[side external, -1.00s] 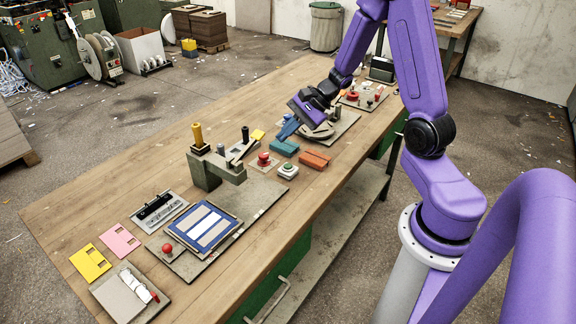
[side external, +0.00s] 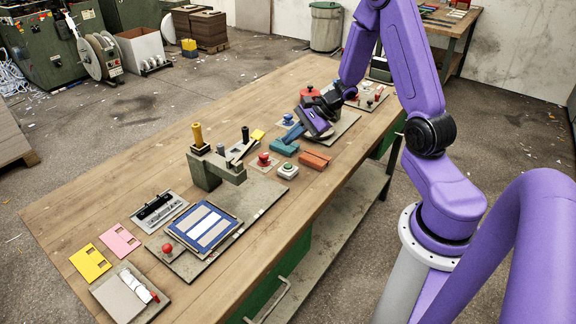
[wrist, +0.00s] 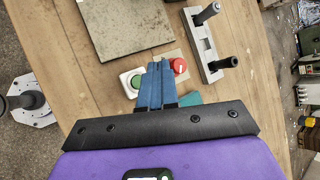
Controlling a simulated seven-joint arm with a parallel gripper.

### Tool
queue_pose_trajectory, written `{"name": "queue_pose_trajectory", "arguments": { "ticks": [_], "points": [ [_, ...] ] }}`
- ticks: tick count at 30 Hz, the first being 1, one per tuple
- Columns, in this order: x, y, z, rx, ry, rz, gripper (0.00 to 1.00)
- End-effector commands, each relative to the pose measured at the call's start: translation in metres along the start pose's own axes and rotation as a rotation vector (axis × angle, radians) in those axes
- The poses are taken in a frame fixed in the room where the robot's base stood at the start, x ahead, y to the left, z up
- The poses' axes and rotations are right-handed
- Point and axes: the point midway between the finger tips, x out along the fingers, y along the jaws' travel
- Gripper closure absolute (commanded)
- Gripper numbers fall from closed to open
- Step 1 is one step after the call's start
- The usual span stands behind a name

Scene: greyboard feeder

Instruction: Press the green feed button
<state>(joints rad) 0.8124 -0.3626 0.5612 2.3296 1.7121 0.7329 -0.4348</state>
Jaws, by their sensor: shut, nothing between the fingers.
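The green feed button (side external: 288,168) sits on a small white base near the table's front edge. In the wrist view the green button (wrist: 134,81) shows just left of my fingers. My gripper (side external: 287,138) has blue fingers shut together with nothing between them. It is tilted, with its tips behind the button in the side view and apart from it. In the wrist view my gripper (wrist: 158,64) points between the green button and a red button (wrist: 179,66). The red button also shows in the side view (side external: 264,157), left of the green one.
A teal block (side external: 285,148) and an orange block (side external: 314,159) lie close to the green button. A blue knob (side external: 288,118) is behind my fingers. Bare wooden table (side external: 130,180) lies further left.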

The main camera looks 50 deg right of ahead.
Motion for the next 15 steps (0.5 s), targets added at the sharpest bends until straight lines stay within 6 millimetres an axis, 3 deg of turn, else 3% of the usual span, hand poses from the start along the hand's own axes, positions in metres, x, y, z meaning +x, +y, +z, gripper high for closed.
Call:
{"name": "queue_pose_trajectory", "arguments": {
  "ticks": [15],
  "points": [
    [0.038, 0.028, -0.028, 0.0, 0.0, 0.001, 1.0]
  ]
}}
